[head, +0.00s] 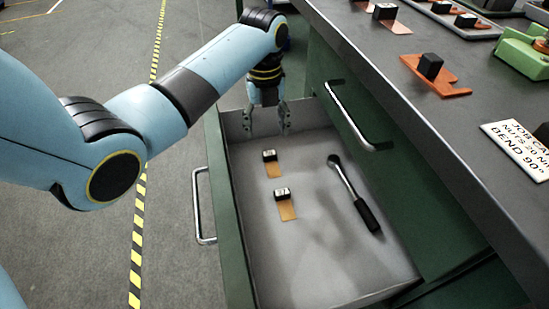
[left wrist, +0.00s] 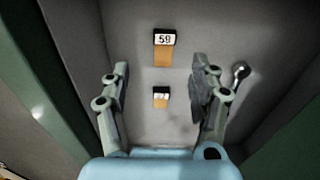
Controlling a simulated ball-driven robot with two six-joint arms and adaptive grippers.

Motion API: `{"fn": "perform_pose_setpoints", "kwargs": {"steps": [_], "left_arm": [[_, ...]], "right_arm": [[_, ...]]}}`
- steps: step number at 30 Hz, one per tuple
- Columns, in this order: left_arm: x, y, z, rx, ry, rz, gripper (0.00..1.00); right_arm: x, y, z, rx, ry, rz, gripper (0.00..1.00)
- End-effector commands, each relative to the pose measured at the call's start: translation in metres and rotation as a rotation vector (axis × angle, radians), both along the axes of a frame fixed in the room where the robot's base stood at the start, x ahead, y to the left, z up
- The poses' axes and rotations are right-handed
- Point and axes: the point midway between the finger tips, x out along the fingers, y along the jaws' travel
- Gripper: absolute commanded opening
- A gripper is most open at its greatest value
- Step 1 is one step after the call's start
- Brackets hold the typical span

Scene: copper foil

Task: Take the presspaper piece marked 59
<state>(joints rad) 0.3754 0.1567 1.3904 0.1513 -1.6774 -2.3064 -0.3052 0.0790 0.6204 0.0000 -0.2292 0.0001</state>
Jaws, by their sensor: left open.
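The piece marked 59 (left wrist: 163,52) is an orange-brown flat strip with a black block bearing a white label; its number reads upright in the left wrist view. In the head view it appears to be the farther piece (head: 273,168) in the open drawer. A similar piece (head: 287,210) lies nearer in the drawer; it also shows in the left wrist view (left wrist: 161,100), its number unclear. My left gripper (head: 267,130) is open and empty, pointing down above the drawer's far end. Its fingers (left wrist: 161,85) frame the nearer piece in the wrist view. My right gripper is not seen.
A ratchet wrench (head: 352,192) lies in the drawer (head: 330,270), right of the pieces. The green cabinet's handle (head: 350,120) is close on the right. The worktop (head: 430,120) holds several parts and a job card (head: 520,145).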

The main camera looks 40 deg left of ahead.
Motion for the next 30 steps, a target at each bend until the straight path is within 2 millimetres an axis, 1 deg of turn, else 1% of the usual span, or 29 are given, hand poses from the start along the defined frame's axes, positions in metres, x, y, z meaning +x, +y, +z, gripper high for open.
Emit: {"fn": "perform_pose_setpoints", "kwargs": {"steps": [1, 3, 6, 9, 13, 17, 18, 21, 23, 29, 30], "left_arm": [[-0.001, -0.001, -0.014, 0.000, 0.006, 0.000, 0.62], [-0.001, -0.001, -0.026, -0.001, 0.005, 0.000, 0.62], [0.000, -0.001, -0.038, -0.001, 0.003, 0.001, 0.62], [0.000, -0.001, -0.044, -0.001, 0.002, 0.001, 0.62], [0.002, -0.002, -0.053, -0.001, 0.001, 0.001, 0.62], [0.004, -0.005, -0.074, 0.000, 0.005, 0.001, 0.62], [0.005, -0.005, -0.082, 0.000, 0.006, 0.001, 0.62], [0.005, -0.005, -0.095, 0.000, 0.005, 0.001, 0.62], [0.005, -0.005, -0.098, 0.000, 0.004, 0.000, 0.62], [0.006, -0.005, -0.095, 0.000, 0.000, 0.000, 0.62], [0.006, -0.005, -0.095, 0.000, 0.000, 0.000, 0.56]], "right_arm": [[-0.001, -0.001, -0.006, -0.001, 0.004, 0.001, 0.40], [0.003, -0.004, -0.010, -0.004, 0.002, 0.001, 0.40], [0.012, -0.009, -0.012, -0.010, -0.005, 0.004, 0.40], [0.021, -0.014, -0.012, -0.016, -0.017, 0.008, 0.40], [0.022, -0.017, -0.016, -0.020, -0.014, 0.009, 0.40], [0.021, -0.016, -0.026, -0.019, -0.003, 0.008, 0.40], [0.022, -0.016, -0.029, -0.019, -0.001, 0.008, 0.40], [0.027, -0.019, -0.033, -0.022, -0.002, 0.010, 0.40], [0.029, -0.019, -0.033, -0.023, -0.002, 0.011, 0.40], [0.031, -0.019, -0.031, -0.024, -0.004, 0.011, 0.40], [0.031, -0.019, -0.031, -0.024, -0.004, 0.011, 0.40]]}}
